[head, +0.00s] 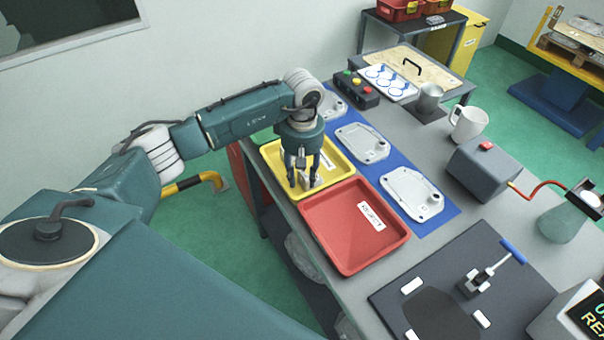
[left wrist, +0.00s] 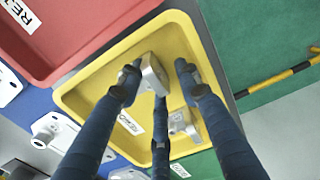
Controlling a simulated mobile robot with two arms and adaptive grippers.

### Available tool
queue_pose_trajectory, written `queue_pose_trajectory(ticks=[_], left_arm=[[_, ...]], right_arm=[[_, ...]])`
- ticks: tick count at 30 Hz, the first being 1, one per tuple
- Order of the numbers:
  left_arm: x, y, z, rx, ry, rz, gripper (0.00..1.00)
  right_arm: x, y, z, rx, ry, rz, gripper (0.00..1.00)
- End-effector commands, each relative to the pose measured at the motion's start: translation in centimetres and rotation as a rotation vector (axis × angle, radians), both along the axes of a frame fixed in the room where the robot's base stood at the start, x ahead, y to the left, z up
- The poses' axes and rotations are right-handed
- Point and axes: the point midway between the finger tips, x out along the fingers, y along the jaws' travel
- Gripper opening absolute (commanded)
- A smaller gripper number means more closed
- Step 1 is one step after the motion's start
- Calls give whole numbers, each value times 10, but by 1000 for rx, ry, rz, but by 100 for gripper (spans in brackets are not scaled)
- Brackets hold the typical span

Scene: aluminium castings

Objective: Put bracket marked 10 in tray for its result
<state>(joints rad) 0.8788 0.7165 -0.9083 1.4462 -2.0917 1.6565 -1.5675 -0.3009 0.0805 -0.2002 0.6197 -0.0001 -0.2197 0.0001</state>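My left gripper (head: 304,180) points down into the yellow tray (head: 336,160), its fingers spread. It shows in the left wrist view (left wrist: 158,82) with a grey metal bracket (left wrist: 152,74) among the fingers. The bracket is close to one finger, with a gap to the finger on the right. A second grey part (left wrist: 183,123) lies in the yellow tray (left wrist: 85,100). The tray's label seems to read REWORK. A red tray (head: 340,235) stands beside it, and a green tray (head: 262,136) is partly hidden behind my arm. No number is readable on the bracket. My right gripper is out of view.
Flat castings (head: 362,143) lie on a blue mat (head: 440,216) right of the trays. A grey box with a red button (head: 485,168), a white mug (head: 468,124) and a dark fixture plate (head: 450,270) stand farther right. The red tray is empty.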

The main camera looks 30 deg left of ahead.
Motion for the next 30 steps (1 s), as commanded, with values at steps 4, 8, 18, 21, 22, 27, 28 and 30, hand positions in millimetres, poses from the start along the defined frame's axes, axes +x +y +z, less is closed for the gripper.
queue_pose_trajectory(ticks=[4, 8, 18, 21, 22, 27, 28, 30], left_arm=[[2, 1, 17, 1, -6, 0, 34], [2, 0, 45, 0, -8, 0, 34], [1, 0, 109, 0, -4, 0, 34], [1, 0, 118, 0, -2, 0, 34], [1, 0, 119, 0, -2, 0, 34], [0, 0, 122, 1, -1, 0, 34], [0, 0, 122, 0, 0, 0, 34], [0, 0, 122, 0, 0, 0, 34]], right_arm=[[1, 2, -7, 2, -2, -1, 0], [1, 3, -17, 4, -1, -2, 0], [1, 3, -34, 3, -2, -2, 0], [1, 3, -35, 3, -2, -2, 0], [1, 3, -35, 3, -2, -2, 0], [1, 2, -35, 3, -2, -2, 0], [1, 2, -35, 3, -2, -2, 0], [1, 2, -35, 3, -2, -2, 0]])
